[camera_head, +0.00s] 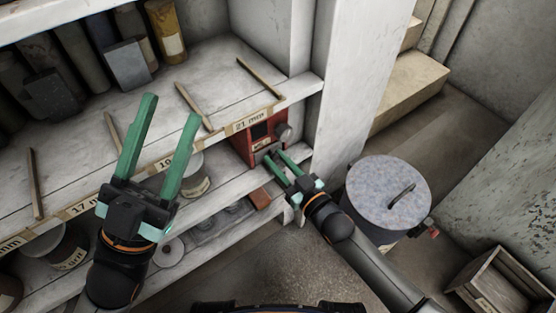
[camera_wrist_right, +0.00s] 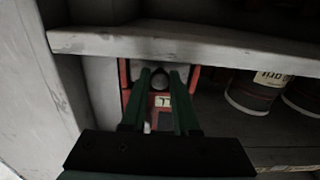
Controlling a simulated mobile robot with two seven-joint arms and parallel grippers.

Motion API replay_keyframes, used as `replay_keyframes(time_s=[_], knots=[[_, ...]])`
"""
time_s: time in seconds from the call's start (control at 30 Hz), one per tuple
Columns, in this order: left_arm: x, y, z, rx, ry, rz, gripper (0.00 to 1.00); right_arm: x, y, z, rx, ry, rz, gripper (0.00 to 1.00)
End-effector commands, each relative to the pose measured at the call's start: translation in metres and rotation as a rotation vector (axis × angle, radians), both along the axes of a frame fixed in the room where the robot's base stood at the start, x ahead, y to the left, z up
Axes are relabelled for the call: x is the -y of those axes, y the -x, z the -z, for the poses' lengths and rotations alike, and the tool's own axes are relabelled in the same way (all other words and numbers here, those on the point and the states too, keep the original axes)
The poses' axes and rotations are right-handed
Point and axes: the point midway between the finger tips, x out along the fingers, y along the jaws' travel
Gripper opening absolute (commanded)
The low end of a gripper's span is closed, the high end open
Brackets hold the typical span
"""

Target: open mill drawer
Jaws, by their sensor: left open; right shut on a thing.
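The red mill (camera_head: 243,148) stands on the shelf under the board marked 21 mm, with a dark panel and a round grey knob on its upper front. My right gripper (camera_head: 275,156) is at the lower front of the mill, its green fingers shut on the mill drawer; the held part is mostly hidden by the fingers. In the right wrist view the mill (camera_wrist_right: 125,80) shows its red frame behind the fingers (camera_wrist_right: 161,75), with a round grey part and a small label between them. My left gripper (camera_head: 172,106) is open and empty, above the shelf edge at left.
Thin wooden dividers and labelled strips line the upper shelf (camera_head: 215,70). Tins stand on the lower shelf. A white post (camera_head: 350,80) rises just right of the mill. A lidded round bin (camera_head: 375,185) and a wooden crate (camera_head: 500,285) stand on the floor at right.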

Motion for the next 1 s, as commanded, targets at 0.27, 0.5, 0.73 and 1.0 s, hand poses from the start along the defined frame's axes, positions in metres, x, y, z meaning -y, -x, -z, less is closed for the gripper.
replay_keyframes(time_s=[0.27,0.5,0.73,1.0], knots=[[0.001,0.001,-0.027,0.018,-0.027,-0.010,0.50,0.020,0.027,-0.004,-0.007,0.002,0.000,0.00],[-0.004,0.002,-0.050,0.045,-0.038,-0.051,0.50,0.044,0.061,-0.001,-0.005,0.002,0.001,0.00],[-0.005,0.002,-0.048,0.042,-0.040,-0.058,0.50,0.048,0.066,0.001,-0.002,0.001,0.000,0.00],[-0.005,0.002,-0.048,0.039,-0.039,-0.056,0.50,0.048,0.066,0.001,-0.002,0.001,0.000,0.42]])
